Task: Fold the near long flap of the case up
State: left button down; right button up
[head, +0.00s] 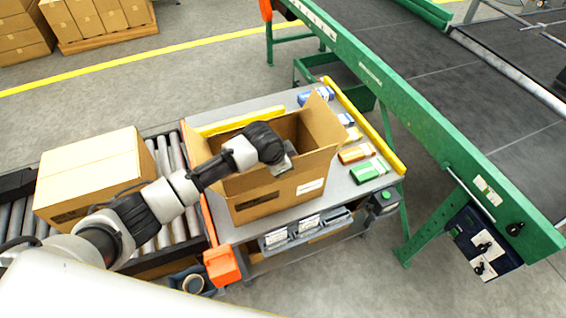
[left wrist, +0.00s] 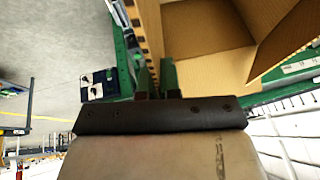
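The open brown case (head: 265,208) stands on the grey work table, with its inside also in the left wrist view (left wrist: 205,35). Its left and right end flaps stand up. My left gripper (head: 284,165) is over the near side of the case. My arm and gripper hide part of the near rim, so I cannot make out the near long flap clearly. In the left wrist view, the fingers (left wrist: 155,82) are close together by a cardboard edge. I cannot tell whether they grip it. My right gripper is out of view.
A closed carton (head: 90,175) sits on the roller conveyor at left. Small coloured boxes (head: 362,172) lie on the table right of the case. Grey bins (head: 308,225) hang at the table's front edge. A green-framed belt conveyor (head: 400,100) runs along the right.

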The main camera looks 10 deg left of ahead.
pick_arm(q)
jog(key=shift+s+f, duration=0.25)
jog(key=shift+f, duration=0.2)
jog(key=c, duration=1.5)
grip_release()
jog(key=shift+w, duration=0.1)
jog(key=shift+o, duration=0.8)
jog(key=shift+w+r, duration=0.1)
jog(key=shift+w, duration=0.15)
jog(key=shift+r, duration=0.1)
jog(key=b+v, duration=0.1)
jog(key=v, duration=0.9)
jog(key=shift+r, duration=0.25)
jog(key=shift+s, duration=0.1)
